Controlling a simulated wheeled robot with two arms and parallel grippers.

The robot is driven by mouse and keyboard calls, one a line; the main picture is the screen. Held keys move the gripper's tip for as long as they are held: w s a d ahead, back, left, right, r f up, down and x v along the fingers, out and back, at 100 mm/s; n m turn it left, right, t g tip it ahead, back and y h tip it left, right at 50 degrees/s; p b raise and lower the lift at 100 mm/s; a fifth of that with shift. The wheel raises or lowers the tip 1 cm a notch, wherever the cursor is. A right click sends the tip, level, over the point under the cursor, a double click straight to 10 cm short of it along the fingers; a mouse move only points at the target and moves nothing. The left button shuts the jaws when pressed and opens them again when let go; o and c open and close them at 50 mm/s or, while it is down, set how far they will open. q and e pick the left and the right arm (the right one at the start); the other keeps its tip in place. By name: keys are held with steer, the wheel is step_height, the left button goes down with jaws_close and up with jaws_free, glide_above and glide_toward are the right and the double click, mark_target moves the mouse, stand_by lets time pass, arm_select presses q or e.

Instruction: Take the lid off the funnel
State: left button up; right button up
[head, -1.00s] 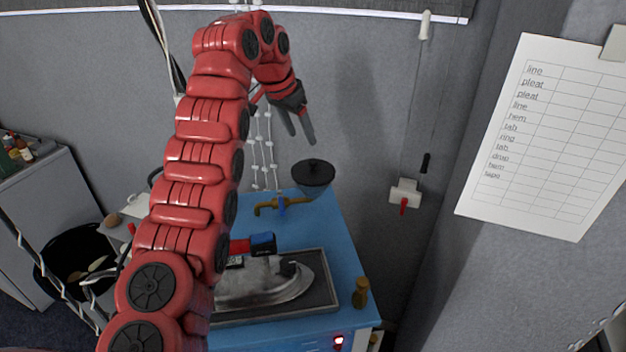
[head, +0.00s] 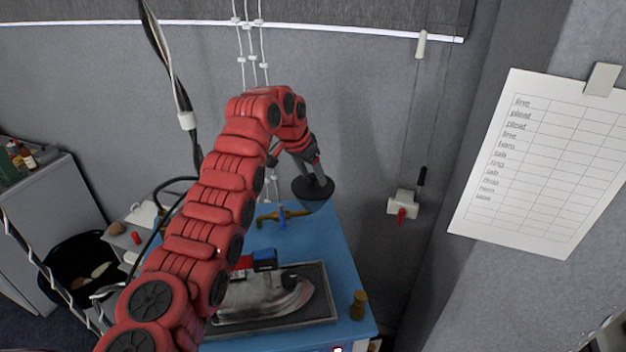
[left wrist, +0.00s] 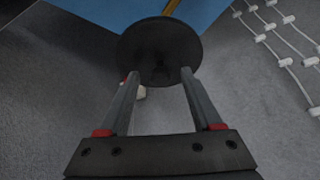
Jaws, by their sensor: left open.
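The funnel's lid (head: 322,191) is a dark round disc at the back of the blue table, on top of the grey funnel (head: 314,206), which mostly hides under it. A brass tap with a blue handle (head: 283,217) stands beside the funnel. My left gripper (head: 314,175) reaches down to the lid from above. In the left wrist view the lid (left wrist: 160,50) lies ahead, and the open fingers of my left gripper (left wrist: 158,78) overlap its near edge on both sides. Nothing is held. I cannot tell whether the fingers touch the lid. My right gripper is not in view.
An iron (head: 265,296) rests on a dark tray (head: 325,311) on the blue table (head: 338,240). A small brown bottle (head: 358,305) stands at the table's right edge. White beaded cords (left wrist: 285,50) hang near the gripper. A wall switch (head: 403,204) is at right.

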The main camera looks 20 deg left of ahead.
arm_select(q)
jaws_close()
steer(key=shift+r, duration=0.1)
stand_by(0.4)
